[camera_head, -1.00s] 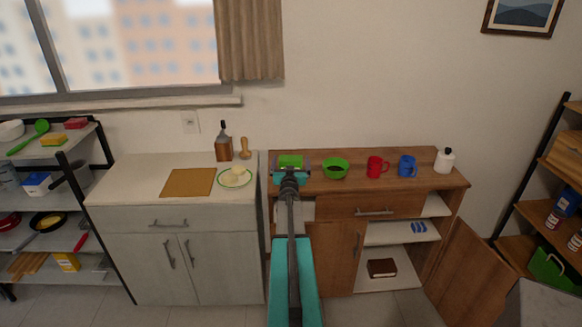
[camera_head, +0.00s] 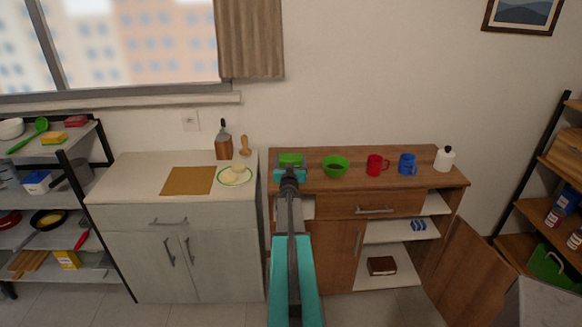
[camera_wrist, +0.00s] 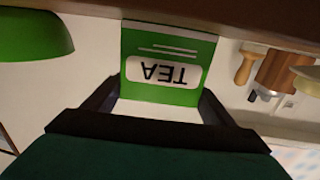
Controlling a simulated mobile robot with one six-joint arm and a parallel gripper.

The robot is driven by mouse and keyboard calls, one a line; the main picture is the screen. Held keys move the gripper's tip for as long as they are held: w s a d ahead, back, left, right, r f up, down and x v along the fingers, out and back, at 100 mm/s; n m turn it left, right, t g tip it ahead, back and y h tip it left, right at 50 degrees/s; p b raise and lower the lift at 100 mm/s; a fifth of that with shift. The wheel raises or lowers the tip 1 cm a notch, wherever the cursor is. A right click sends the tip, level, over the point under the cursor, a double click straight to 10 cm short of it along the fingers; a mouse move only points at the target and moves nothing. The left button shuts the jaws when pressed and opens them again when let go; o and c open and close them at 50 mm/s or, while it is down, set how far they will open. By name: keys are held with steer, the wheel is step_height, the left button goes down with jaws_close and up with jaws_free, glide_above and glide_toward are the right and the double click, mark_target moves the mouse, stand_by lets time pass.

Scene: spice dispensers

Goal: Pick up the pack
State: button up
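The pack is a green box marked TEA (camera_wrist: 168,62); it stands upright on the wooden cabinet top, near its left end. In the head view the pack (camera_head: 291,160) shows just above and behind my gripper (camera_head: 290,175), which hides its lower part. In the wrist view the picture is upside down, and the pack sits straight ahead between the two dark fingers of my gripper (camera_wrist: 158,98). The fingers are spread about as wide as the pack. I see no clear grip on it.
A green bowl (camera_head: 335,166) stands close to the right of the pack. A red mug (camera_head: 377,165), a blue mug (camera_head: 407,164) and a white bottle (camera_head: 445,159) stand further right. A plate (camera_head: 234,177) is on the white counter to the left.

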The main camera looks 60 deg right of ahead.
steer(key=shift+r, duration=0.15)
steer(key=shift+r+b, duration=0.45)
steer(key=shift+r, duration=0.35)
steer(key=shift+r+b, duration=0.3)
steer(key=shift+r, duration=0.55)
steer(key=s+a+b, duration=0.1)
steer(key=s, duration=0.1)
steer(key=s+a+b, duration=0.1)
steer(key=s, duration=0.2)
steer(key=s+a+b, duration=0.2)
steer(key=shift+s+a+r, duration=0.1)
steer(key=shift+s+r, duration=0.2)
steer(key=s+a, duration=0.3)
steer(key=s, duration=0.3)
steer(key=shift+s+a+r+p, duration=0.2)
steer(key=shift+s+r+p, duration=0.05)
steer(key=shift+r+p, duration=0.2)
steer(key=shift+w+a, duration=0.1)
steer(key=shift+w, duration=0.05)
